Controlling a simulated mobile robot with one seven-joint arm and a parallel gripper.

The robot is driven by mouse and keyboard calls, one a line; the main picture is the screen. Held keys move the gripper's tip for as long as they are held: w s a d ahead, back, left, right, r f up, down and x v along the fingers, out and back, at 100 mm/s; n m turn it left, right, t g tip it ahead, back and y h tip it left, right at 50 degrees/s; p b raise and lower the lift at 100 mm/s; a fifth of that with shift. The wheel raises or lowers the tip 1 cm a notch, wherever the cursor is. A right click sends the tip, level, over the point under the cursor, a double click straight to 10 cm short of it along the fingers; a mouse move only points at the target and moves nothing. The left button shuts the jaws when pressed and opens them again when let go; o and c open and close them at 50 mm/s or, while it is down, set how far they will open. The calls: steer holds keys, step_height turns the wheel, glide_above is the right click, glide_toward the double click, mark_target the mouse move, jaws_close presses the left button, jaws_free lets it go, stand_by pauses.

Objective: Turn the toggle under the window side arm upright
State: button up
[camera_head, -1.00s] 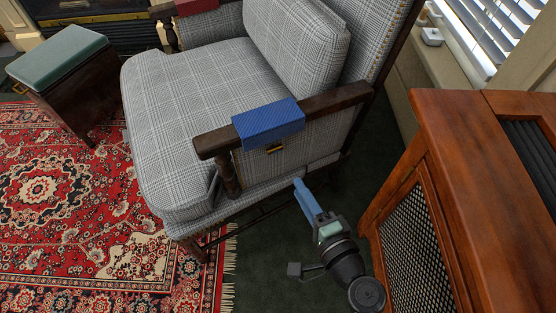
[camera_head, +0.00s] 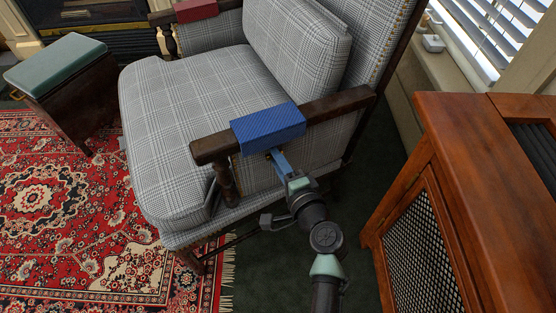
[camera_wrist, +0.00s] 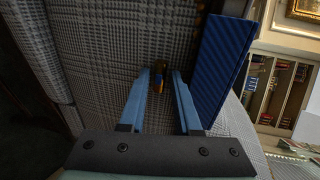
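The armchair's window side arm (camera_head: 340,101) carries a blue ribbed pad (camera_head: 268,127), which also shows at the right of the wrist view (camera_wrist: 225,65). The small brass toggle (camera_wrist: 159,72) is on the plaid side panel below the arm. In the head view my gripper now mostly covers it. My gripper (camera_head: 273,155) has reached in under the pad. In the wrist view my gripper's (camera_wrist: 160,75) two blue fingers are apart, with the toggle between their tips. The toggle looks lengthwise along the arm, not upright. Whether a finger touches it, I cannot tell.
A wooden cabinet with a mesh front (camera_head: 425,255) stands to the right of my arm. The window sill (camera_head: 430,65) is behind it. Dark floor lies between chair and cabinet.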

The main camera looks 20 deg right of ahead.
jaws_close()
steer(key=shift+f, duration=0.1)
steer(key=n+t+h+b, duration=0.1)
steer(key=n+b, duration=0.4)
steer(key=b, duration=0.1)
steer(key=n+h+b, duration=0.1)
steer(key=n+b, duration=0.4)
steer(key=b, duration=0.2)
steer(key=n+t+h+b, duration=0.1)
steer(key=n+b, duration=0.4)
steer(key=b, duration=0.1)
steer(key=shift+a+f+n+t, duration=0.1)
steer(key=shift+f+n+t, duration=0.2)
steer(key=shift+f+n, duration=0.1)
steer(key=shift+r+b, duration=0.15)
steer(key=shift+b, duration=0.2)
jaws_free()
